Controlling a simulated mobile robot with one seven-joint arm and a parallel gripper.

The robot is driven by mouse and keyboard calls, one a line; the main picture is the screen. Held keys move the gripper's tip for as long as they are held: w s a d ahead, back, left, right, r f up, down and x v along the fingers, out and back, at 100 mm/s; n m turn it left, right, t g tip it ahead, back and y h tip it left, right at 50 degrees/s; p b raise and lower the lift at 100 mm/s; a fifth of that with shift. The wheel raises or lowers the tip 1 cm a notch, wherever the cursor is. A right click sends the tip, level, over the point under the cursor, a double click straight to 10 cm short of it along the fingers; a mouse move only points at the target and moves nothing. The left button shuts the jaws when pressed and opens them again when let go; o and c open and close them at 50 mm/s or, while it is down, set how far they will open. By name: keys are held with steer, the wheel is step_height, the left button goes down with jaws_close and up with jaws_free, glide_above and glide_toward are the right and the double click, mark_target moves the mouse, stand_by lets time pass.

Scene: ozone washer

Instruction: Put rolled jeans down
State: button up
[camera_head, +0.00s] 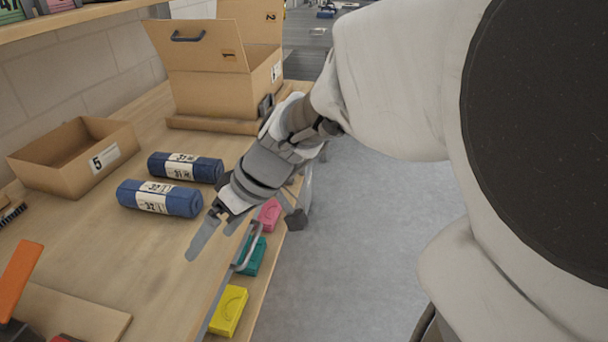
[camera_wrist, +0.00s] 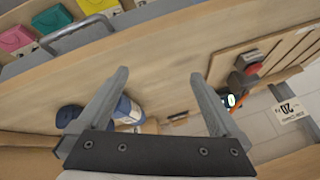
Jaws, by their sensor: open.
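Two dark blue rolled jeans with white labels lie side by side on the wooden table (camera_head: 150,255) in the head view. The farther roll (camera_head: 207,171) is marked 31 and the nearer roll (camera_head: 186,203) is marked 32. My gripper (camera_head: 214,236) is open and empty above the table's right edge, just in front of the nearer roll and apart from it. In the wrist view, my open gripper (camera_wrist: 162,92) has bare space between its fingers; parts of the rolls (camera_wrist: 128,108) show at and beyond the left finger, partly hidden by it.
An open box marked 5 (camera_head: 80,182) stands at the left, and a taller box (camera_head: 205,95) at the back. Pink (camera_head: 268,212), teal (camera_head: 252,258) and yellow (camera_head: 229,312) blocks line the right edge beside a metal handle. A tool with an orange handle (camera_head: 20,270) is at front left.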

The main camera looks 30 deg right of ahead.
steer(key=s+d+r+m+t+h, duration=0.3)
steer(key=s+d+r+m+h, duration=0.25)
steer(key=s+d, duration=0.4)
step_height(320, 180, up, 12)
steer(key=s+a+p, duration=0.1)
steer(key=p, duration=1.1)
steer(key=shift+s+m+h, duration=0.25)
steer(key=shift+m+h, duration=0.1)
steer(key=shift+a, duration=0.1)
